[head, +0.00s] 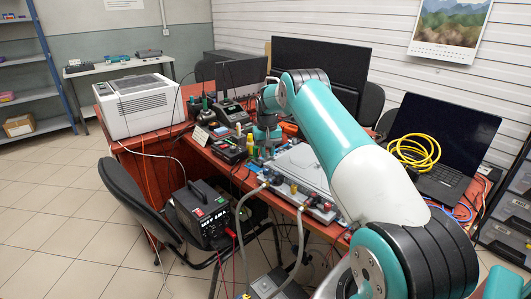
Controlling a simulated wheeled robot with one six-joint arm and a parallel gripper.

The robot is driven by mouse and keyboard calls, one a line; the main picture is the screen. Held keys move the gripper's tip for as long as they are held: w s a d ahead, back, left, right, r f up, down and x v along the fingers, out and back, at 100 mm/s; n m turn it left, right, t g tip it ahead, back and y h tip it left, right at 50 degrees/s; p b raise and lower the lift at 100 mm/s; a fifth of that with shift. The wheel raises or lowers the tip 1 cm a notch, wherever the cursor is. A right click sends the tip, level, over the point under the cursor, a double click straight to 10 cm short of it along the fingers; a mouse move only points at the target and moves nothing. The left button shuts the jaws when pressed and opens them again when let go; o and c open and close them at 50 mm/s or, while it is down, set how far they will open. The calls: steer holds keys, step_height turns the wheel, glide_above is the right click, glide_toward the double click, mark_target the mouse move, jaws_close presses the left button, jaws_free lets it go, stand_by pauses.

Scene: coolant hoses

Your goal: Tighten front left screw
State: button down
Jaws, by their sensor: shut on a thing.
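My gripper (266,152) points down at the far end of my arm, over the back left part of the work area. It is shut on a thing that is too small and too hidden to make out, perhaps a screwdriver. A flat grey metal unit (302,166) lies on the red-brown table (190,150), just right of and nearer than my gripper. Hose fittings (294,188) sit along its front edge, with two grey hoses (300,235) hanging from it. The front left screw is too small to tell at this size. My arm covers the unit's right part.
A soldering station (231,112), small tools and a yellow bottle (250,141) crowd the table behind and left of my gripper. Monitors (318,70) stand at the back. A laptop (445,140) with a yellow cable coil (414,150) is at right.

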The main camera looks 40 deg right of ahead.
steer(key=shift+m, duration=1.2)
steer(key=c, duration=1)
jaws_free()
steer(key=shift+r, duration=0.25)
step_height(320, 180, up, 17)
steer(key=shift+f, duration=0.1)
